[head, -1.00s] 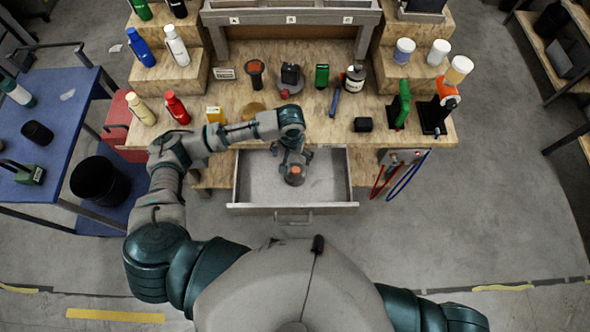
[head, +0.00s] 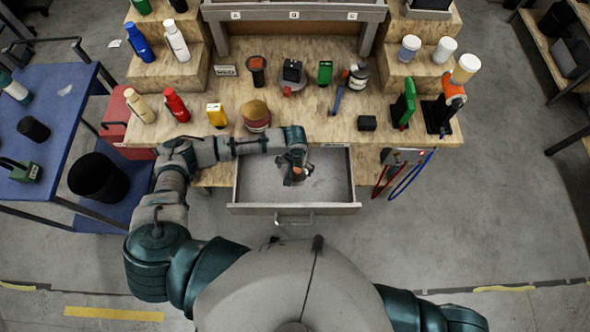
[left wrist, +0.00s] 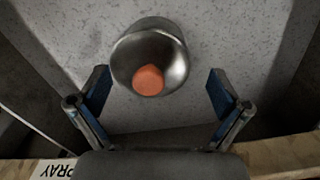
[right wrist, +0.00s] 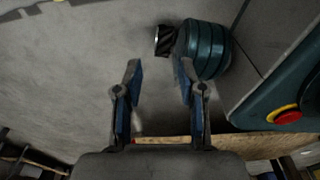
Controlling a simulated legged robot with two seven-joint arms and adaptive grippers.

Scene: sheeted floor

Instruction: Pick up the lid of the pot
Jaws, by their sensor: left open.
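A round shiny metal piece with an orange knob (left wrist: 150,52) stands on the pale drawer floor in the left wrist view. It looks like the pot's lid; I cannot tell whether a pot is under it. My left gripper (head: 296,174) reaches into the open drawer (head: 337,180) from above and largely hides the piece in the head view. In the left wrist view the left gripper's fingers are open and empty, one on each side, with the piece ahead of them and apart. My right gripper (right wrist: 158,66) is open and empty in the right wrist view, above bare floor.
The wooden bench (head: 330,122) behind the drawer holds a brown round object (head: 256,115), a yellow item (head: 216,115), a black box (head: 367,123) and several bottles. A blue cart (head: 60,140) stands at left.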

